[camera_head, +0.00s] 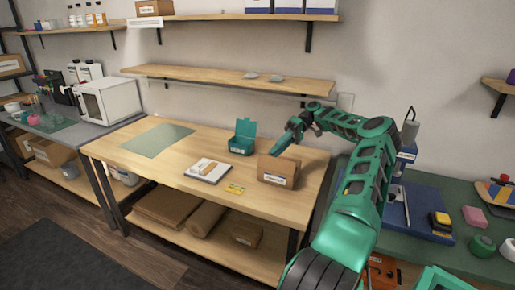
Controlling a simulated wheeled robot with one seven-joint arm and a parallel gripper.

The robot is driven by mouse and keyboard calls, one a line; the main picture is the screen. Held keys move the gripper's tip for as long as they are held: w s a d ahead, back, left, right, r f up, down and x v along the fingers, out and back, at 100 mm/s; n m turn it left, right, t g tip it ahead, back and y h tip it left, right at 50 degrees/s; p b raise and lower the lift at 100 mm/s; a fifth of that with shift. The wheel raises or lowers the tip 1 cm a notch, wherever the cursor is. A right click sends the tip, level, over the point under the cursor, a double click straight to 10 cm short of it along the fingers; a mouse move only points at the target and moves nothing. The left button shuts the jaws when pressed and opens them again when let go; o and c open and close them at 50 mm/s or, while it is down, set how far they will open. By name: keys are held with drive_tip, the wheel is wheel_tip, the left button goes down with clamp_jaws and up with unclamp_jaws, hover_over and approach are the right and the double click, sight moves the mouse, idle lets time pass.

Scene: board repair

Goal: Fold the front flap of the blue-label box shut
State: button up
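A brown cardboard box (267,168) stands on the right part of the wooden table. A pale label is on its front face; I cannot make out its colour or print clearly. My gripper (281,145) is at the end of my green arm, just above and behind the box's top edge. A teal part at the gripper's end points down and left towards the box. I cannot tell whether it touches the box, nor whether the fingers are open or shut. The state of the front flap is too small to make out.
An open teal case (243,140) stands left of the box. A green mat (156,140) lies at the left. A wooden shelf (215,80) hangs above. Bare table lies in front.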

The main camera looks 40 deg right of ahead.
drive_tip(key=a+r, duration=0.6)
drive_tip(key=a, duration=0.4)
drive_tip(key=shift+w, duration=0.2)
drive_tip(key=shift+a, duration=0.2)
drive_tip(key=n+t+h, duration=0.3)
drive_tip(key=t+h, duration=0.2)
drive_tip(key=h, duration=0.9)
approach(270, 169)
drive_tip(key=x, duration=0.4)
drive_tip(key=shift+w+d+f, duration=0.1)
drive_tip(key=shift+w+f, duration=0.1)
drive_tip(key=shift+f, duration=0.1)
